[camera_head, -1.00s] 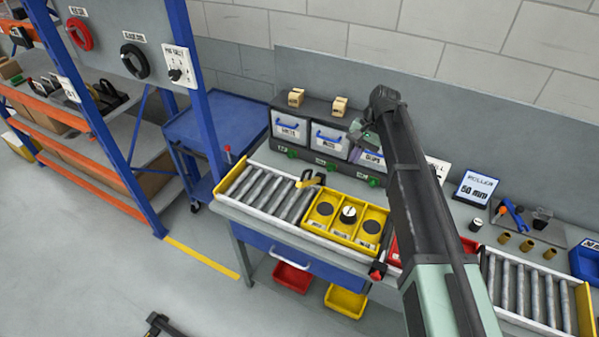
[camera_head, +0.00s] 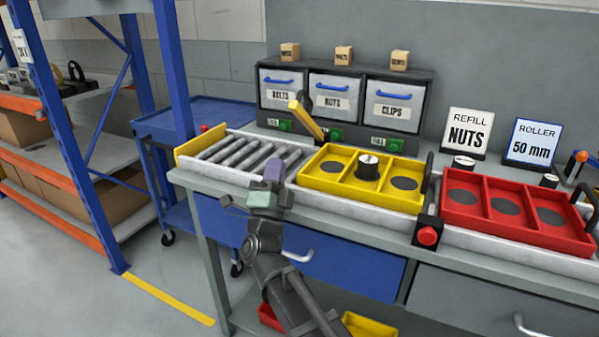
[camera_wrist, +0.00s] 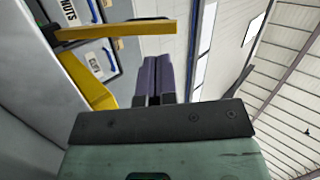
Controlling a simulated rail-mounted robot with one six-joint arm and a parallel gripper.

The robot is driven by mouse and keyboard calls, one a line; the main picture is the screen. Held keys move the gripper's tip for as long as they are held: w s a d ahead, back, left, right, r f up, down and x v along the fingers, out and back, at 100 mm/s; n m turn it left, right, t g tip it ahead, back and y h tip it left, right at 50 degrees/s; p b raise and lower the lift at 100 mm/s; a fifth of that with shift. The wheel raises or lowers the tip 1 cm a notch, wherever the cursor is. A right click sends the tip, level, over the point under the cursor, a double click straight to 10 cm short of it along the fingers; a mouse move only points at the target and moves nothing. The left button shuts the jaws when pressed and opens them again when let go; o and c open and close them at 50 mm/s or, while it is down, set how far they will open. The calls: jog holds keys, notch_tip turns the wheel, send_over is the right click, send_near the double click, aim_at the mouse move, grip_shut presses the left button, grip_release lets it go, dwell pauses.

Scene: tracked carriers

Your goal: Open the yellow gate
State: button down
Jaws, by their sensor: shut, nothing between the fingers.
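The yellow gate (camera_head: 306,119) is a slanting yellow bar with a dark handle (camera_head: 303,82) at its far end. It stands at the left end of the yellow tray, between the tray and the bare rollers. In the wrist view the yellow gate (camera_wrist: 118,31) runs across the upper left, apart from my fingers. My gripper (camera_head: 274,167) is at the conveyor's front rail, in front of and below the gate. Its purple fingers (camera_wrist: 151,62) are shut together and empty. The gate's lower end is partly hidden by the tray.
The yellow tray (camera_head: 329,183) holds a dark cylinder with a white top. A red tray (camera_head: 513,228) is to its right, with a red button (camera_head: 428,236) between. Bare rollers (camera_head: 238,152) lie left. Labelled bins (camera_head: 333,98) stand behind. A blue shelf post (camera_head: 172,75) rises at left.

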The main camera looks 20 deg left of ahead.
jog(key=w+r+m+t+h+p, duration=0.1)
jog(key=w+r+m+h+p, duration=0.4)
jog(key=r+p, duration=0.4)
jog(key=shift+w+a+m+t+h+p, duration=0.35)
jog(key=shift+w+h+p, duration=0.2)
jog(key=shift+w, duration=0.2)
jog(key=shift+d, duration=0.15)
